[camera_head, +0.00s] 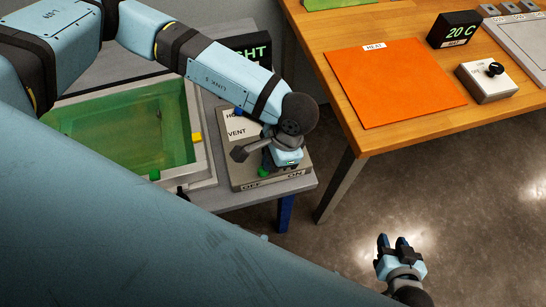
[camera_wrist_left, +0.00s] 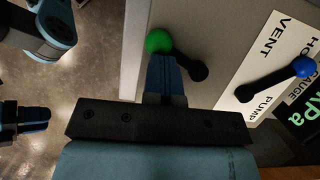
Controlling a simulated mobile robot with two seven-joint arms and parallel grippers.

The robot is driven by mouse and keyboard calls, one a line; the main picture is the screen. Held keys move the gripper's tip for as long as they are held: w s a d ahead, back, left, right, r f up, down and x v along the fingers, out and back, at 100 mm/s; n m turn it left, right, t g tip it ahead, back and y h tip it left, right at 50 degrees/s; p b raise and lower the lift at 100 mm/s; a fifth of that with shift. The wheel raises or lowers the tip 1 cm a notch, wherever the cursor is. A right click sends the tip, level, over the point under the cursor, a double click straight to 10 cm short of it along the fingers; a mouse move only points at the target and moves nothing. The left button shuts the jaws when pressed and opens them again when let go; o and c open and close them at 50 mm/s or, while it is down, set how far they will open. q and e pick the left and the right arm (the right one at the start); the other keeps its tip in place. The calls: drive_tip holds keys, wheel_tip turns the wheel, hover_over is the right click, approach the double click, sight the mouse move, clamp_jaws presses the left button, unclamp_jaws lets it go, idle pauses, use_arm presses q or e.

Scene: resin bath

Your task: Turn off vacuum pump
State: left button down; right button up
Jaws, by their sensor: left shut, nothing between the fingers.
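The grey pump control panel (camera_head: 240,176) has OFF and ON printed along its front edge. Its green-knobbed pump lever (camera_head: 263,172) shows between OFF and ON, its arm mostly hidden by my gripper. In the left wrist view the green knob (camera_wrist_left: 158,41) and black lever arm are clear. My left gripper (camera_head: 268,160) is shut and empty. Its fingertips (camera_wrist_left: 162,58) are right beside the green knob and lever arm; I cannot tell whether they touch.
A blue-knobbed lever (camera_wrist_left: 303,67) lies by the VENT and HOLD label. A resin bath (camera_head: 205,165) with green contents stands left of the panel. A wooden table (camera_head: 400,135) with an orange heat mat (camera_head: 390,85) is at right. Open floor lies between.

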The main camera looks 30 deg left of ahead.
use_arm(q)
drive_tip(key=shift+s+a+f, duration=0.1)
drive_tip(key=shift+s+f, duration=0.05)
drive_tip(key=shift+f, duration=0.05)
drive_tip(key=shift+s+b, duration=0.15)
drive_tip(key=shift+b, duration=0.3)
idle(3.2)
idle(0.6)
drive_tip(key=v, duration=1.4)
